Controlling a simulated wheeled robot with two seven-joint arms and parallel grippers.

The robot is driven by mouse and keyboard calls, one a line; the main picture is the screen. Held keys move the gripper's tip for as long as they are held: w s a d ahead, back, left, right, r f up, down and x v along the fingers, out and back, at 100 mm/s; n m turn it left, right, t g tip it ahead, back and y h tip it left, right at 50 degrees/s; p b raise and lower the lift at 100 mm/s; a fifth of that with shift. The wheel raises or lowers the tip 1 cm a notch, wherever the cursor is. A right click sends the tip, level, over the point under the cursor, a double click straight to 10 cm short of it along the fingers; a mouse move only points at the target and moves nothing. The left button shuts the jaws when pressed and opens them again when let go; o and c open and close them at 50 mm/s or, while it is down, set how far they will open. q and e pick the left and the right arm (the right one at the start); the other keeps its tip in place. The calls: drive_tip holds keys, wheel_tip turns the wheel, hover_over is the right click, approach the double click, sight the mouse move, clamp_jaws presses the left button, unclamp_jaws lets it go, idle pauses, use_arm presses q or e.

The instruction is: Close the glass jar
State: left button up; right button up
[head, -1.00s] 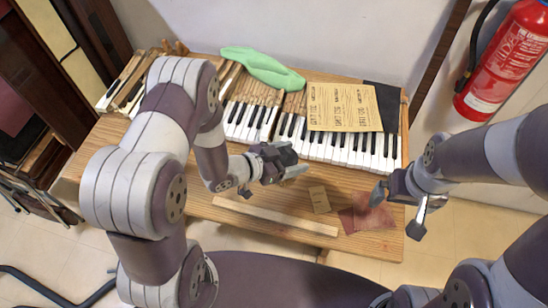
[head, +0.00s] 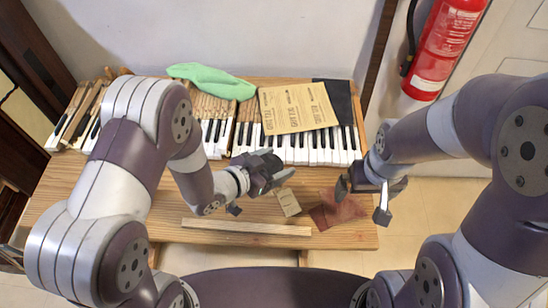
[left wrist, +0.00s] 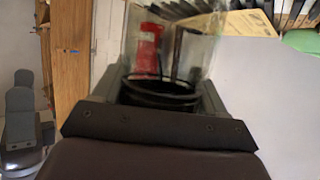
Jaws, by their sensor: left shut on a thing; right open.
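In the head view my left gripper (head: 268,180) is above the table's front middle, below the piano keys. It is shut on a clear glass object that looks like the glass jar; in the left wrist view the glass (left wrist: 180,55) rises between the fingers, with a dark ring at its lower end. I cannot tell whether that ring is a lid or a rim. The jar is too small and too covered to make out well in the head view. My right gripper (head: 362,203) is open and empty near the table's right edge. No separate lid can be made out.
The wooden table (head: 100,190) holds piano keys (head: 310,150), tan paper sheets (head: 300,107), a green cloth (head: 210,80), a reddish sandpaper piece (head: 335,210), a small tan block (head: 288,202) and a wooden strip (head: 245,228). A fire extinguisher (head: 440,50) stands behind at right.

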use_arm(q)
drive_tip(key=shift+w+a+r, duration=0.1)
drive_tip(key=shift+w+r, duration=0.15)
drive_tip(key=shift+w, duration=0.05)
drive_tip(key=w+a+f+n+t+y, duration=0.1)
drive_tip(key=a+f+n+t+y, duration=0.1)
drive_tip(key=a+n+y, duration=0.3)
drive_tip(key=w+a+f+n+t+y, duration=0.2)
drive_tip(key=a+f+n+y, duration=0.2)
drive_tip(key=a, duration=0.9)
drive_tip(key=shift+w+a+f+n+t+y, duration=0.25)
drive_tip(key=shift+f+n+t+y, duration=0.15)
drive_tip(key=shift+f+y, duration=0.25)
drive_tip(key=s+d+m+g+h, duration=0.1)
drive_tip(key=d+m+g+h, duration=0.2)
drive_tip(key=d+m+h, duration=0.5)
drive_tip(key=d+h, duration=0.1)
drive_tip(key=d, duration=0.5)
drive_tip(key=shift+s+d, duration=0.4)
